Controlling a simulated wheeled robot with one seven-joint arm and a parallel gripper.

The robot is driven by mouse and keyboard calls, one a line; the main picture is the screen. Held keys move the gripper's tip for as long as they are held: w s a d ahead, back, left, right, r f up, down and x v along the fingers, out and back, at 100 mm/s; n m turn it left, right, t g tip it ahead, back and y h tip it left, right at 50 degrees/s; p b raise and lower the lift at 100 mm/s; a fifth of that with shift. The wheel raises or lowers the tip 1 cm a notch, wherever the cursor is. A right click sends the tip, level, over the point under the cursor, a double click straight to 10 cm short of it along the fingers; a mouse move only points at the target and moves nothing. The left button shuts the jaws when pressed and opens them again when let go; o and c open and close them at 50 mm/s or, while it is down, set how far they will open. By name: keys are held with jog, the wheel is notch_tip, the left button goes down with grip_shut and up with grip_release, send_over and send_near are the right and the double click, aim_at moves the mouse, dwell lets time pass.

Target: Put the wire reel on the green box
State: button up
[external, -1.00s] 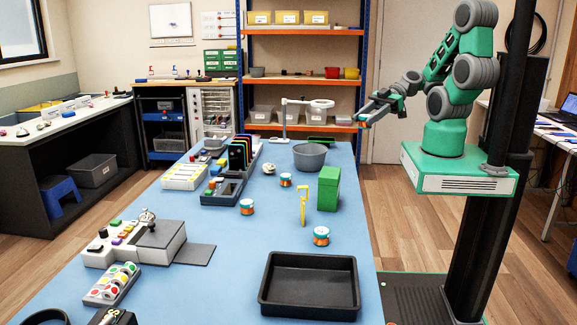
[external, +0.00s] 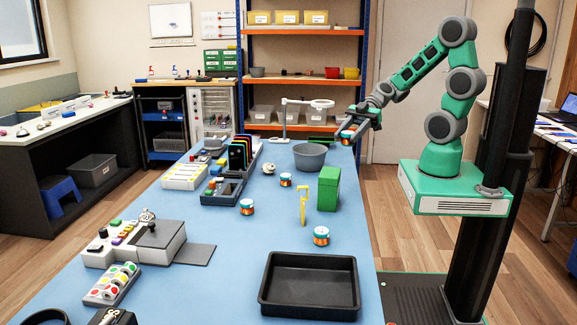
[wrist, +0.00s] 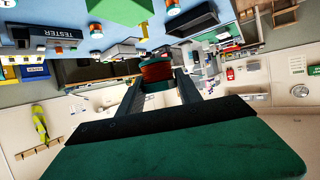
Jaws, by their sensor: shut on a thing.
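The wire reel, an orange-red drum with teal ends, is between my gripper's fingers in the wrist view (wrist: 157,72). In the external view the reel (external: 345,138) shows small at the fingertips. My gripper (external: 351,132) is shut on it and holds it in the air beyond the green box, near the table's far right corner. The green box (external: 328,189) stands upright on the blue table with its top bare. It appears to show at the upper edge of the wrist view (wrist: 120,9).
Similar teal-and-orange reels stand on the table (external: 247,207), one in front of the box (external: 321,236) and one behind it (external: 286,180). A grey bowl (external: 310,156) is behind the box. A yellow upright piece (external: 303,203) stands left of it. A black tray (external: 310,308) lies in front.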

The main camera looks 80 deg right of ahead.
send_over(331, 172)
jog(key=f, duration=0.5)
jog(key=shift+d+f, duration=0.2)
jog(key=shift+f, duration=0.15)
notch_tip(331, 172, down, 3)
jog(key=shift+a+r+p, duration=0.1)
jog(key=shift+r+p, duration=0.1)
jog(key=shift+p, duration=0.1)
jog(key=shift+f, duration=0.35)
jog(key=shift+f, duration=0.1)
jog(key=shift+f+b, duration=0.15)
jog(key=shift+b, duration=0.15)
jog(key=o, duration=1.3)
jog(key=shift+o, duration=0.2)
